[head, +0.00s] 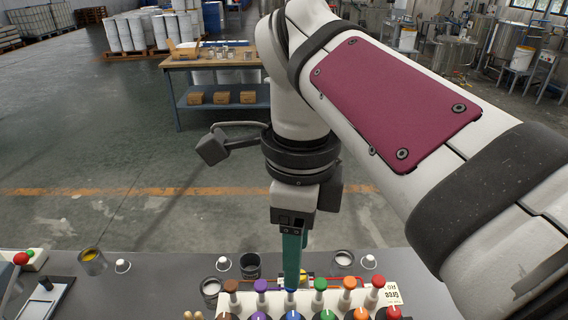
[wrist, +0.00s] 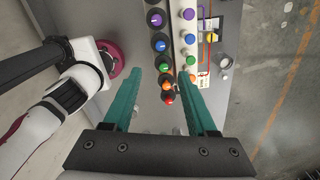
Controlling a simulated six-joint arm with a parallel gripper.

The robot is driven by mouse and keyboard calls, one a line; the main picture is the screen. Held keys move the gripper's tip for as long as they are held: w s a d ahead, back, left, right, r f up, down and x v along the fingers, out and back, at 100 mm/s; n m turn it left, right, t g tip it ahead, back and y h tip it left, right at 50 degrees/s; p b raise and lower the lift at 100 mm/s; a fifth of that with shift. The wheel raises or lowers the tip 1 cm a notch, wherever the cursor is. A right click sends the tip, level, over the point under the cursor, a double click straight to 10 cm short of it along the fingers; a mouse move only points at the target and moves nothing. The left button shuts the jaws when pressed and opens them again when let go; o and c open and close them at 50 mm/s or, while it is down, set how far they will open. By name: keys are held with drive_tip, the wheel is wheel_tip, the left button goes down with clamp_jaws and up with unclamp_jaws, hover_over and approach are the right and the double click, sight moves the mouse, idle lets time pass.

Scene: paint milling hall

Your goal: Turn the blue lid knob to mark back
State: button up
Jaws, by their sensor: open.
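The front row of dark round knobs with coloured caps and white pointer lines includes a blue one (head: 293,315), cut by the lower frame edge. It shows whole in the wrist view (wrist: 158,45); I cannot tell which mark its pointer meets. Behind it is a row of tall white-stemmed knobs, with a blue-topped one (wrist: 189,39); in the head view my fingers mostly hide it. My gripper (head: 293,283) points down, its teal fingers open and empty. In the wrist view the gripper (wrist: 175,66) has its fingertips apart near the green knobs, past which the blue ones lie.
Brown, purple, green, orange and red knobs stand close on both sides. A white label plate (head: 388,293) is at the right end. Metal cups (head: 93,262) and white caps stand on the grey bench (head: 160,275). A wooden table (head: 215,62) is farther off.

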sight(293, 316)
wheel_tip(293, 316, down, 15)
drive_tip(key=shift+f, duration=0.2)
clamp_jaws()
